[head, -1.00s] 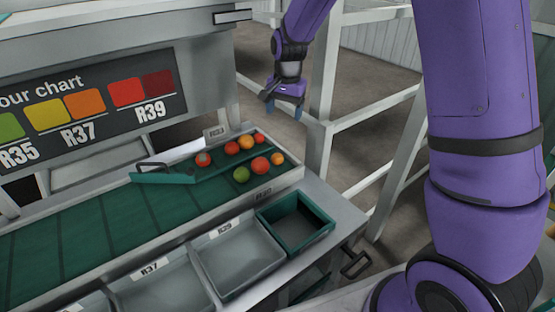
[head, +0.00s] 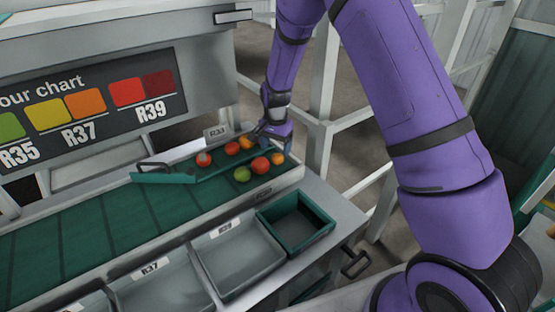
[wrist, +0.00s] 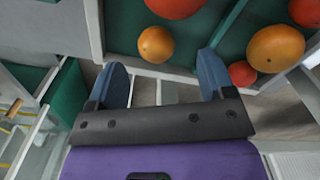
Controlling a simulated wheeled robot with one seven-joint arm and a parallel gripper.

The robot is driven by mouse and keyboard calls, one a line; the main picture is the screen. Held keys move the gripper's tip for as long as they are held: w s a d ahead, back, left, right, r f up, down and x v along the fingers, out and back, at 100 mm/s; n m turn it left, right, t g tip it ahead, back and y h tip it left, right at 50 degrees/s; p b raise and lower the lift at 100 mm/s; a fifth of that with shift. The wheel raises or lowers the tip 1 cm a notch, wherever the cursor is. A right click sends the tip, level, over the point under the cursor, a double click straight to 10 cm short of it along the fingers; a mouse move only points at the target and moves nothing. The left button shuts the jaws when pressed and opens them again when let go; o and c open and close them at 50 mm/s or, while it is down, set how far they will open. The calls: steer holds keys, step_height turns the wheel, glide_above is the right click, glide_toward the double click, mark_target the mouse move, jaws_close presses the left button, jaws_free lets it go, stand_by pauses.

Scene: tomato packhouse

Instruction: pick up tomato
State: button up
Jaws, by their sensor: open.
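Several tomatoes lie at the right end of the green belt (head: 120,222): a green one (head: 242,174), a red one (head: 261,165), an orange one (head: 277,159), and red to orange ones behind a green divider. My gripper (head: 272,143) is above the belt's far right end, close to the tomatoes. In the wrist view my gripper (wrist: 165,80) is open with nothing between its blue fingers. An orange tomato (wrist: 156,44) lies just beyond the fingertips, with a red one (wrist: 174,4) past it. Another orange tomato (wrist: 275,48) and a red one (wrist: 242,73) lie to the right.
A green divider bar (head: 163,178) crosses the belt. Grey trays, one labelled R39 (head: 240,252), and an empty green bin (head: 298,246) stand along the front. A white frame post (head: 322,100) rises beyond the belt's end.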

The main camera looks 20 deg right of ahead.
mark_target(277, 155)
steer(key=f, duration=0.5)
steer(key=shift+s+d, duration=0.15)
steer(key=shift+d, duration=0.05)
steer(key=c, duration=0.8)
